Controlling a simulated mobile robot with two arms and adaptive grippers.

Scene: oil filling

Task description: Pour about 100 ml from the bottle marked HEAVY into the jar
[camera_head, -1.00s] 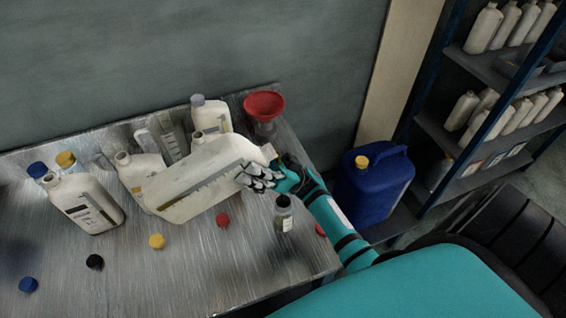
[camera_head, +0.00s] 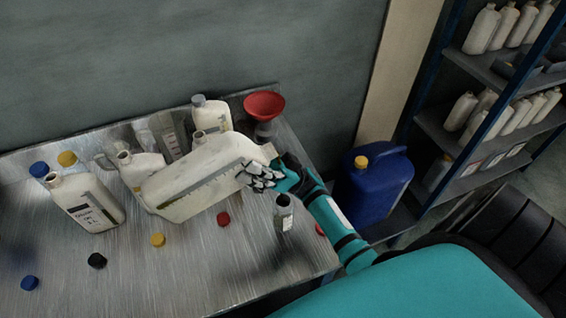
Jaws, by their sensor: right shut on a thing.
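My right gripper (camera_head: 266,176) is shut on a large white bottle (camera_head: 195,180) above the bench. The bottle is tipped far over on its side, with its lower end to the left. Its mouth is hidden at the gripper, and I cannot read its label to tell whether it is marked HEAVY. A small jar (camera_head: 285,217) with a dark open mouth and a pale label stands upright just below and right of the gripper. No stream of oil is visible, and the jar's level cannot be read. My left gripper is not in view.
Other white bottles (camera_head: 88,203) stand on the metal bench (camera_head: 190,275). Loose caps, including a red one (camera_head: 223,219) and a yellow one (camera_head: 158,240), lie in front. A red funnel (camera_head: 264,103) stands behind. A blue canister (camera_head: 374,188) and a bottle shelf (camera_head: 478,65) are at right.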

